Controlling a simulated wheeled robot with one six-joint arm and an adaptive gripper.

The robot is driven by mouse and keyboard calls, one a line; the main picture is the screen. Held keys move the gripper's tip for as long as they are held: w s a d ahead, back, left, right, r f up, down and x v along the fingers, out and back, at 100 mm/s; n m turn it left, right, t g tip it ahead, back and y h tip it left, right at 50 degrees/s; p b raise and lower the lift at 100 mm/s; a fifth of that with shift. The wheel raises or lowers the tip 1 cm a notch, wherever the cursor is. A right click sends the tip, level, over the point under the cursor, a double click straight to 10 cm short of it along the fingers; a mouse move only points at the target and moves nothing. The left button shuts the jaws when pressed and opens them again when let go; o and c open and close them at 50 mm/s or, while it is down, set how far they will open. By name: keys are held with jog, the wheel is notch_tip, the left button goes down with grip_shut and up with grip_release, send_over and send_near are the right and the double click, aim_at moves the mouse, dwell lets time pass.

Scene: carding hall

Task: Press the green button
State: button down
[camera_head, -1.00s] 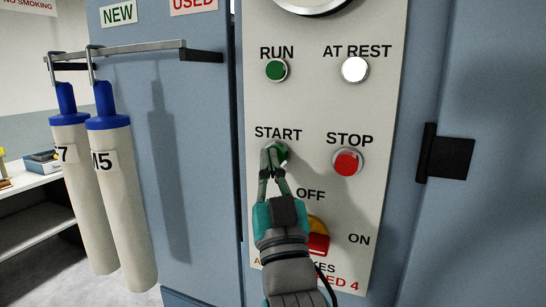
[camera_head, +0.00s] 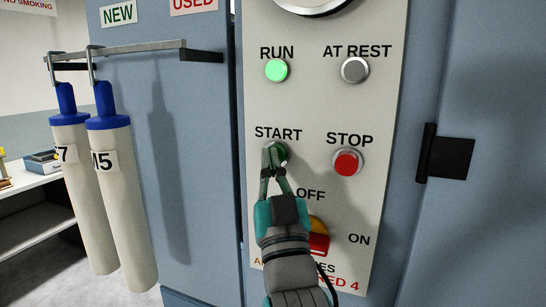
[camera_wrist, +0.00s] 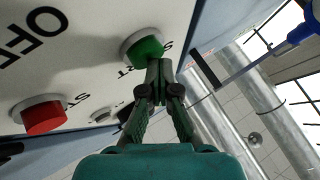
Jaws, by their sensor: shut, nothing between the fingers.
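The green START button (camera_head: 283,153) is on the pale control panel (camera_head: 320,110), partly hidden behind my fingers in the head view. It also shows in the wrist view (camera_wrist: 144,49), just beyond the fingertips. My gripper (camera_head: 271,152) is shut and empty, its fingertips at the button and seeming to touch it. In the wrist view the shut fingertips (camera_wrist: 158,66) overlap the button's lower right edge. The RUN lamp (camera_head: 276,70) glows bright green. The AT REST lamp (camera_head: 355,69) is dark grey.
The red STOP button (camera_head: 347,162) is to the right of START. A red and yellow OFF/ON switch (camera_head: 319,242) sits below, partly behind my gripper. Two white cylinders with blue tops (camera_head: 112,180) hang from a rail (camera_head: 130,53) at left. A black hinge (camera_head: 445,157) juts out at right.

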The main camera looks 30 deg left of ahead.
jog(key=shift+s+d, duration=0.2)
jog(key=shift+s, duration=0.65)
jog(key=shift+s, duration=0.1)
jog(key=shift+s+d, duration=0.2)
jog(key=shift+s, duration=0.6)
jog(key=shift+s+d, duration=0.15)
jog(key=shift+s, duration=0.6)
jog(key=shift+s+d, duration=0.2)
jog(key=shift+s, duration=0.6)
jog(key=shift+f, duration=0.1)
